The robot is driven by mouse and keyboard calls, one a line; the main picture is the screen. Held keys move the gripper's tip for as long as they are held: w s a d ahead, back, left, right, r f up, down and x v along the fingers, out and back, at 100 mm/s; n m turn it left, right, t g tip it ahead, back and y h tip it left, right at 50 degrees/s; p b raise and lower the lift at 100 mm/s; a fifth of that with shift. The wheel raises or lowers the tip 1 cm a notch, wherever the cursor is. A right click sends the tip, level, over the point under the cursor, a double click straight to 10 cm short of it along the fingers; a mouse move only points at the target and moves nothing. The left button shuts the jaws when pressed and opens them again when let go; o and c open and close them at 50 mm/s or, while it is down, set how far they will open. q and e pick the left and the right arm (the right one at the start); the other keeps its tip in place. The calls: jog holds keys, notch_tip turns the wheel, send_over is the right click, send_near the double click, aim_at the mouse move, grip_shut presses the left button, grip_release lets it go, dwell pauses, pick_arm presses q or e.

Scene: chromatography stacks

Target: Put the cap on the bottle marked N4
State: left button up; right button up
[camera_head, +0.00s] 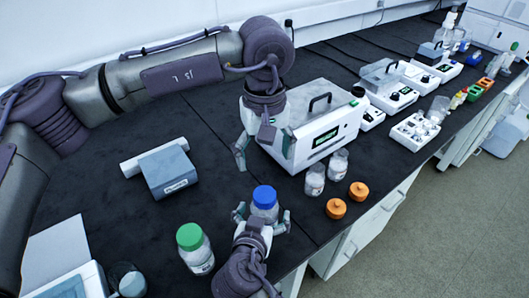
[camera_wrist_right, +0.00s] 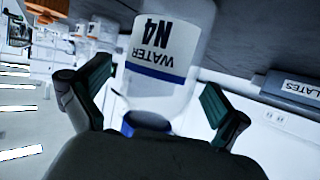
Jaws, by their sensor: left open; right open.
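The bottle marked N4 (camera_wrist_right: 165,50) shows upside down in the right wrist view, with a "WATER N4" label. A blue cap (camera_head: 264,195) sits at its mouth in the head view; the cap also shows in the right wrist view (camera_wrist_right: 145,120), partly hidden by my gripper. I cannot tell whether it is screwed tight. My right gripper (camera_head: 262,214) is open, with its fingers on either side of this bottle. My left gripper (camera_head: 264,152) is open and empty, above and behind the blue cap, in front of the white instrument.
A green-capped bottle (camera_head: 196,252) stands left of my right gripper. Two open bottles (camera_head: 314,180) (camera_head: 338,164) and two orange caps (camera_head: 336,208) (camera_head: 358,191) are to the right, near the bench edge. A white instrument (camera_head: 322,130) and a grey-blue box (camera_head: 168,170) stand behind.

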jog(key=v, duration=1.1)
jog(key=shift+s, duration=0.2)
